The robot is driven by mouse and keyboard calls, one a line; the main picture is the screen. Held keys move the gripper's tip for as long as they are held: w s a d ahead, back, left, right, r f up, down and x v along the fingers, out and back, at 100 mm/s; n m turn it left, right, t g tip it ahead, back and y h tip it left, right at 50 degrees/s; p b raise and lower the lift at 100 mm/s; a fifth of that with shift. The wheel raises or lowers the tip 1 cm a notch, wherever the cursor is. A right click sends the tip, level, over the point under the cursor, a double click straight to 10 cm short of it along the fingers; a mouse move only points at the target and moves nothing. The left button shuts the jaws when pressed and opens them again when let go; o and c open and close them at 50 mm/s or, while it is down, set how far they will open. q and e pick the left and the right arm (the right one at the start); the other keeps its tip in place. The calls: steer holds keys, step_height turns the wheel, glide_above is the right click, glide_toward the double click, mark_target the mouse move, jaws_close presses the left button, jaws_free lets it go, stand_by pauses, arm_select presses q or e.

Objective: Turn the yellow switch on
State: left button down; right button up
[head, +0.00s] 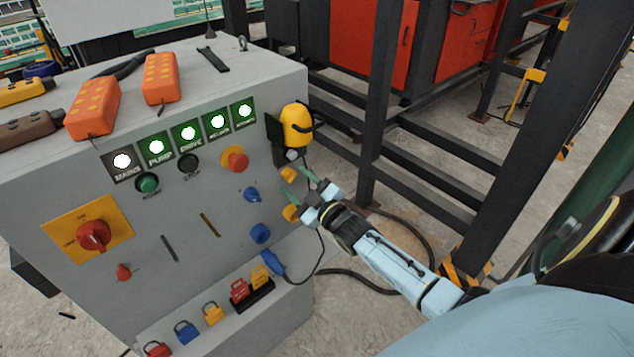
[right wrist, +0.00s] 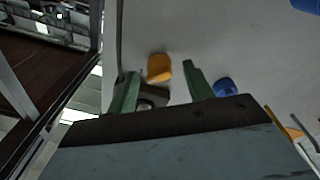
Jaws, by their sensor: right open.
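The grey control cabinet (head: 190,240) stands at left with knobs and lamps on its face. A small yellow switch-like part (head: 287,174) sits near its right edge, and a second yellow part (head: 291,213) sits lower, partly behind my gripper. My right gripper (head: 298,184) is open and empty beside them, its green fingers toward the panel. In the right wrist view, a yellow part (right wrist: 159,67) shows ahead between the spread fingertips, apart from them. I cannot tell which of the two it is. My left gripper is not in view.
A yellow-and-black device (head: 297,125) juts from the cabinet's side just above my gripper. A red rotary switch (head: 93,235) is at left. Padlocks (head: 213,313) line the lower ledge. Dark steel posts (head: 380,110) stand at right.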

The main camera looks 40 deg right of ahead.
steer(key=s+f, duration=0.1)
steer(key=s, duration=1.1)
steer(key=shift+d+f, duration=0.15)
steer(key=shift+d, duration=0.3)
steer(key=shift+s, duration=0.1)
